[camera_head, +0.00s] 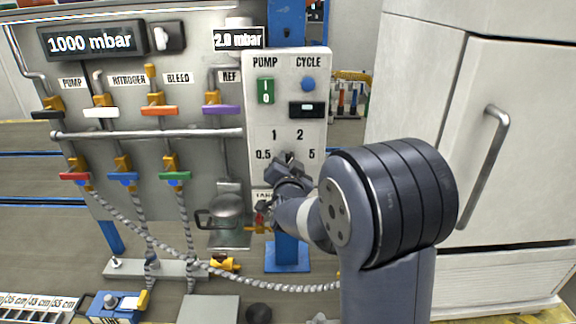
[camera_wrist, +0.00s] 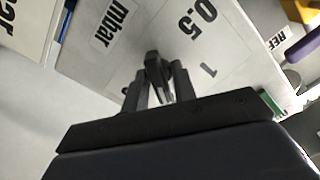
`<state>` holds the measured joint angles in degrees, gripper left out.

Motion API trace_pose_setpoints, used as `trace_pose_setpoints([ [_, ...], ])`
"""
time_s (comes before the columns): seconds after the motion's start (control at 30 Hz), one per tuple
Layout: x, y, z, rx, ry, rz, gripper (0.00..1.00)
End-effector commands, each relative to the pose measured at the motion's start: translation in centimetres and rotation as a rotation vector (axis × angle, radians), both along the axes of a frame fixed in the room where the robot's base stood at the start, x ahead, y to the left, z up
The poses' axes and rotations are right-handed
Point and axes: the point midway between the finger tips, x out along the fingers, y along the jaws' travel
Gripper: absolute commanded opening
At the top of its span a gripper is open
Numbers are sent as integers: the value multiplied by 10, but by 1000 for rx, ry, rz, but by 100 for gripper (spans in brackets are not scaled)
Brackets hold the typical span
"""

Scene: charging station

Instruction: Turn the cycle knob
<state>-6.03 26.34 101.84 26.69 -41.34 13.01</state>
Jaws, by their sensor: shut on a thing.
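A pale control panel (camera_head: 287,120) stands in the middle of the head view, with "PUMP" and "CYCLE" printed at its top. The cycle knob is a dark pointer knob (camera_head: 289,156) low on the panel, among the numbers 0.5, 1, 2 and 5. It also shows in the wrist view (camera_wrist: 153,62) as a narrow dark grip. My gripper (camera_head: 284,171) is at the panel with its fingers shut on the knob, which also shows in the wrist view (camera_wrist: 157,82). The fingers and wrist hide most of the knob in the head view, so its exact pointing is unclear.
A green pump switch (camera_head: 265,91), a blue round button (camera_head: 308,84) and a small dark display (camera_head: 307,110) sit above the knob. Valves with coloured handles (camera_head: 160,111) fill the board at left. A white cabinet (camera_head: 525,130) stands at right.

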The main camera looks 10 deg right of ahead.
Motion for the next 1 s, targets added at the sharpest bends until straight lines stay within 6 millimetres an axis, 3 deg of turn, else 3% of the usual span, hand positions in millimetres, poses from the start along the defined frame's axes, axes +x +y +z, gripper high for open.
trace_pose_setpoints([
  [0.23, 0, -1, -8, 169, -37, 0, 3],
  [1.0, -1, -2, -6, 825, -164, 0, 3],
])
